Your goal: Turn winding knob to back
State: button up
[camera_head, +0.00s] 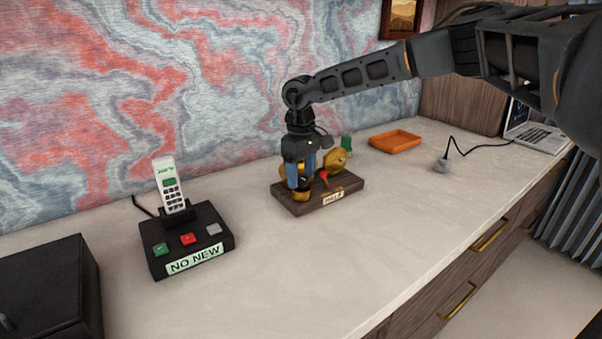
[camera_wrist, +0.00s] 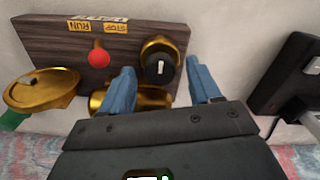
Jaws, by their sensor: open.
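A wooden base (camera_head: 325,202) on the desk carries a small brass machine; the wooden base (camera_wrist: 60,38) also shows in the wrist view. A round brass piece with a black knob (camera_wrist: 163,68) bearing a white mark stands on it; I take this as the winding knob. The mark runs roughly up and down in the wrist view. My gripper (camera_head: 299,190) points down over the base's left part. In the wrist view, its blue fingers (camera_wrist: 161,66) are open, one on each side of the knob, with visible gaps. Whether they reach its height is unclear. My gripper mostly hides the knob in the head view.
A red-tipped lever (camera_wrist: 99,57) stands beside the knob, near RUN and STOP labels. A brass disc (camera_wrist: 40,88) is farther left. A phone on a black dock (camera_head: 190,240) stands left of the base, an orange tray (camera_head: 395,141) to the right. The front desk surface is clear.

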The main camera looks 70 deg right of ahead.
aim_at(301, 177)
jog(key=shift+r, duration=3.9)
